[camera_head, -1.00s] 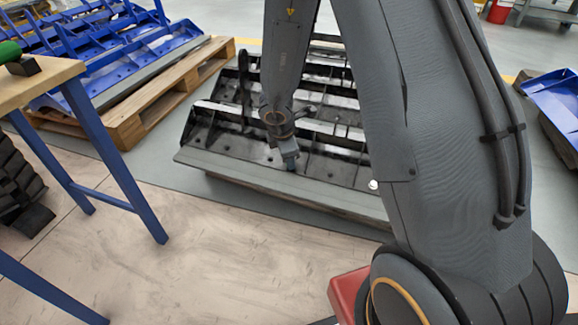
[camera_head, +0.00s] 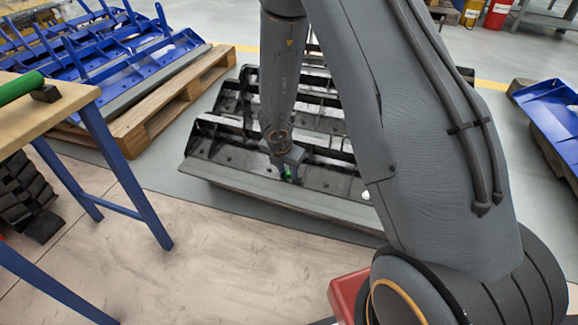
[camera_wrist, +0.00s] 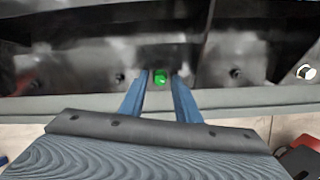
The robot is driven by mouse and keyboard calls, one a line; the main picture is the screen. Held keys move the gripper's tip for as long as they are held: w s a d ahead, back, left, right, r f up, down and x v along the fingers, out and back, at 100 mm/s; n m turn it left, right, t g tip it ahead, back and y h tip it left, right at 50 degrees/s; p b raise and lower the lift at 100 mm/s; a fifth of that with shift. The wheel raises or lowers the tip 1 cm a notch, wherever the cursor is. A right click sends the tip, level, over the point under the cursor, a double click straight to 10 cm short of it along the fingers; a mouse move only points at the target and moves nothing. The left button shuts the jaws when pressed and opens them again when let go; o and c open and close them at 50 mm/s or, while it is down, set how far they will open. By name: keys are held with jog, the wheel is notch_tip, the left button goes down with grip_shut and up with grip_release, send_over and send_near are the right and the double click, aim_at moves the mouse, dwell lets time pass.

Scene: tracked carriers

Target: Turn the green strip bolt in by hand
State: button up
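The green strip bolt (camera_wrist: 160,76) is in the wrist view, at the black carrier strip (camera_wrist: 95,72). It also shows as a small green spot (camera_head: 288,173) in the head view. My gripper (camera_wrist: 160,84) has one blue finger on each side of the bolt. A narrow gap seems to show between bolt and fingers, so the gripper looks open around it. In the head view my gripper (camera_head: 287,168) points down at the carrier's front row. How deep the bolt sits is hidden.
A pale bolt head (camera_wrist: 306,72) lies to the right on the carrier. Tall black walls (camera_head: 215,140) rise behind the front row. A workbench (camera_head: 60,100) with a green-handled tool (camera_head: 20,87) and a pallet (camera_head: 150,115) of blue carriers are at left.

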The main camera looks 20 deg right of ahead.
jog(key=shift+n, duration=0.7)
jog(key=n+p, duration=0.2)
jog(key=p, duration=0.1)
jog(key=shift+s+r+n, duration=0.1)
jog(key=shift+r+n, duration=0.1)
jog(key=shift+n, duration=0.2)
jog(key=n+p, duration=0.5)
jog(key=shift+n+p, duration=0.3)
jog(key=shift+f+n+p, duration=0.15)
jog(key=shift+n+p, duration=0.15)
jog(key=shift+n, duration=0.3)
jog(key=n+p, duration=0.2)
jog(key=shift+p, duration=0.3)
jog(key=n+p, duration=0.2)
jog(key=n, duration=0.1)
jog(key=n+p, duration=0.1)
jog(key=n, duration=0.3)
jog(key=shift+f+n, duration=0.1)
jog(key=shift+n, duration=0.2)
jog(key=shift+p, duration=0.3)
